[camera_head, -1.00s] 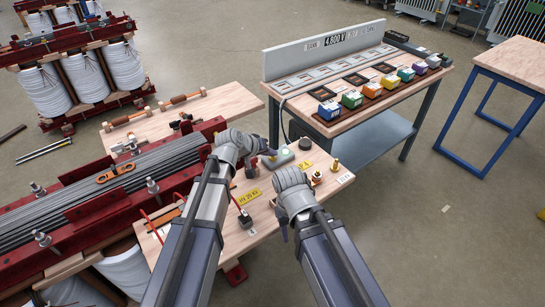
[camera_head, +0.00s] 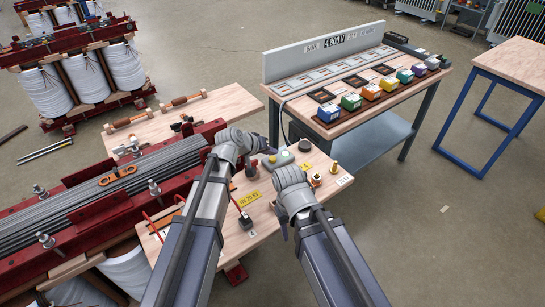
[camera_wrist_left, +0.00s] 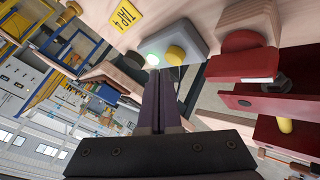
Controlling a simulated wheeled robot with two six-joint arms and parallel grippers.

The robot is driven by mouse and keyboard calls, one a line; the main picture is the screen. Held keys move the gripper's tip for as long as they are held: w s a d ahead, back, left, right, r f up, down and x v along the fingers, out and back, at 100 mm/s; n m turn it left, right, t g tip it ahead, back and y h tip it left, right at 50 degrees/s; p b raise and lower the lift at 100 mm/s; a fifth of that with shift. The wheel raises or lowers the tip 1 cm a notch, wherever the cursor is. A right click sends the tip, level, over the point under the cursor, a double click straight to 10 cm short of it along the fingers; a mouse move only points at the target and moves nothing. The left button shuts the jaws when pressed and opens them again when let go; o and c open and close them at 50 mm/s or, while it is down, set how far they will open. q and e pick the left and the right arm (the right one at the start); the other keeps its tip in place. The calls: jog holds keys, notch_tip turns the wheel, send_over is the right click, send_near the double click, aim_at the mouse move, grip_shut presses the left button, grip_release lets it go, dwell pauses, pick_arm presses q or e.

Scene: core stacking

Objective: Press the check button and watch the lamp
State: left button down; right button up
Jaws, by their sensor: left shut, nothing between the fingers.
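The check box is a small grey block (camera_head: 281,160) on the wooden bench, with a yellow button (camera_head: 272,159) and a pale lamp (camera_head: 284,149) on top.
A red-framed transformer core (camera_head: 110,205) stands at left. Yellow labels (camera_head: 249,198) and brass terminals (camera_head: 334,167) sit on the bench. A table with several coloured blocks (camera_head: 352,102) and a 4,800 V panel (camera_head: 325,50) stands behind at right.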

pick_arm(q)
notch_tip(320, 180, up, 5)
jog(key=p, duration=0.5)
dwell(0.3)
dwell(0.6)
